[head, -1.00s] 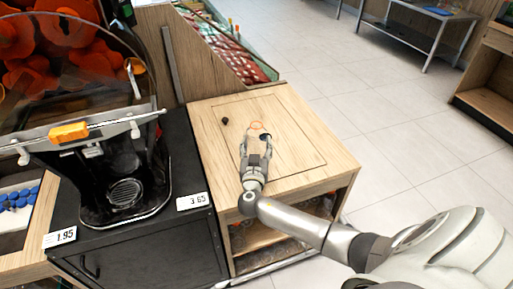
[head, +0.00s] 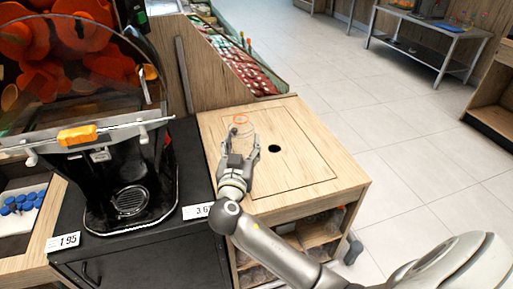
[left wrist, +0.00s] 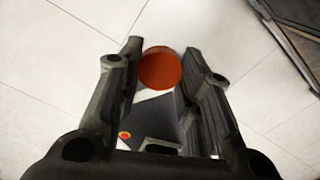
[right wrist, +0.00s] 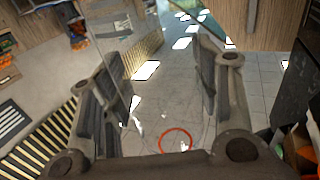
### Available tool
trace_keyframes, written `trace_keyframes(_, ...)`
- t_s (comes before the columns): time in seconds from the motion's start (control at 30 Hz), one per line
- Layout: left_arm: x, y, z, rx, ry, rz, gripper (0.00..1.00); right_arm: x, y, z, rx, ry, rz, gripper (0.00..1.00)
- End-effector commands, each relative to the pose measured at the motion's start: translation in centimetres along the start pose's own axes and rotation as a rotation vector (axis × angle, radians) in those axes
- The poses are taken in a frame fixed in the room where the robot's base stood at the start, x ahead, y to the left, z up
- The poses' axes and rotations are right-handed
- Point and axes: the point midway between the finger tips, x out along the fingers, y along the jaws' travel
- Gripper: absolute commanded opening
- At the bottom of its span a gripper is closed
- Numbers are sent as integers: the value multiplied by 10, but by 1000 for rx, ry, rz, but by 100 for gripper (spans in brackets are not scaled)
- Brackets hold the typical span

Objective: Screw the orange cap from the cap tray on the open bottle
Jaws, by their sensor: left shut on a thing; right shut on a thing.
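My right gripper (head: 238,150) is shut on the clear open bottle (head: 240,132), over the wooden counter. The bottle's orange neck ring (head: 241,118) shows above the fingers, with no cap on it. In the right wrist view the bottle is nearly invisible between my right gripper's fingers (right wrist: 165,85), and its orange ring (right wrist: 176,140) is near the bottom. My left gripper (left wrist: 165,65) is shut on the orange cap (left wrist: 160,68), a round disc between its fingertips in the left wrist view. The left gripper is outside the head view.
The wooden counter (head: 310,170) has a round dark hole (head: 274,149) right of the bottle. A black juicer (head: 130,180) stands at left with price tags. A tray of blue caps (head: 22,205) is at far left. Tiled floor lies open at right.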

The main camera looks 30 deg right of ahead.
Motion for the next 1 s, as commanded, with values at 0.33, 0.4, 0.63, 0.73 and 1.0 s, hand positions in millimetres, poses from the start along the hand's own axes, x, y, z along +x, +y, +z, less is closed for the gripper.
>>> trace_keyframes(0.33,6,0,0,0,0,0,27,-29,-20,-16,0,1,0,37)
trace_keyframes(0.4,6,0,0,0,0,0,27,-30,-20,-16,-1,1,1,37)
trace_keyframes(0.63,6,0,0,0,0,0,27,-30,-20,-16,-1,1,0,37)
trace_keyframes(0.73,6,0,0,0,0,0,27,-30,-20,-16,-1,1,0,53)
trace_keyframes(1.0,6,0,0,0,0,0,27,-30,-20,-16,0,1,0,22)
